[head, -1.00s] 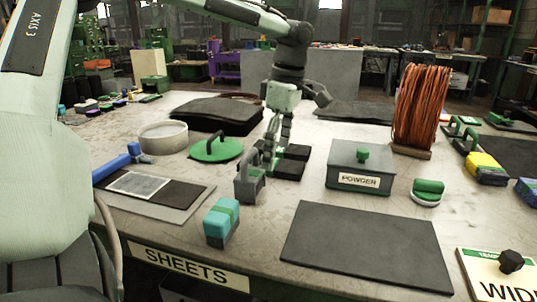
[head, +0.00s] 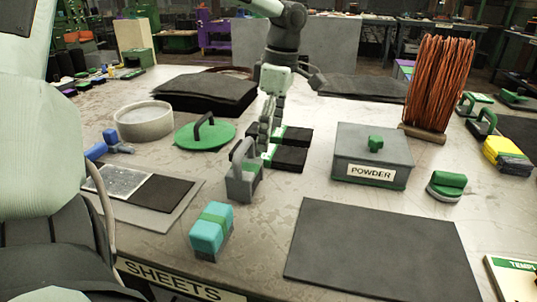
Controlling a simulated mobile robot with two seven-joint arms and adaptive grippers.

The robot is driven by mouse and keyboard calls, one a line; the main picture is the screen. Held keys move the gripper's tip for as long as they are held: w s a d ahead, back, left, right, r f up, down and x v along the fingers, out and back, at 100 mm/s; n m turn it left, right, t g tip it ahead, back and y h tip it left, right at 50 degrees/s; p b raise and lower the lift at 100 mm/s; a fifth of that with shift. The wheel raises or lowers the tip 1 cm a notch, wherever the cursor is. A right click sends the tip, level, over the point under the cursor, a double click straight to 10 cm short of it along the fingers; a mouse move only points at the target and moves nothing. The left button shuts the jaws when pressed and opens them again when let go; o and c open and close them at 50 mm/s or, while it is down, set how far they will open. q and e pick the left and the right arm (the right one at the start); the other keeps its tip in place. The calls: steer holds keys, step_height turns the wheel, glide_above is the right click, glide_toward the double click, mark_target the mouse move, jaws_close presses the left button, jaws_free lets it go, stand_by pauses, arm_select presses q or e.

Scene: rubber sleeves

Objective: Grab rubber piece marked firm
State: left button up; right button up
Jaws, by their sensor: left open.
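Two small black rubber pieces lie side by side mid-table, a far one (head: 295,136) and a near one (head: 289,158). Each has a green-and-white label at its left end, too small to read, so I cannot tell which is marked firm. My left gripper (head: 266,142) is open and points down at the left ends of these pieces, partly covering the labels. I cannot tell whether its fingers touch a piece. My right gripper is not in view.
A grey handled block (head: 242,182) stands just in front of the gripper, and a green handled disc (head: 192,136) lies to its left. A grey powder box (head: 372,150) stands to the right. A turquoise block (head: 210,232) and dark sheet (head: 378,250) lie nearer.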

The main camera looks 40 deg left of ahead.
mark_target(270, 151)
arm_select(q)
step_height(270, 151, down, 4)
steer(key=shift+a+r, duration=0.1)
steer(key=shift+a, duration=0.05)
steer(key=c, duration=1.5)
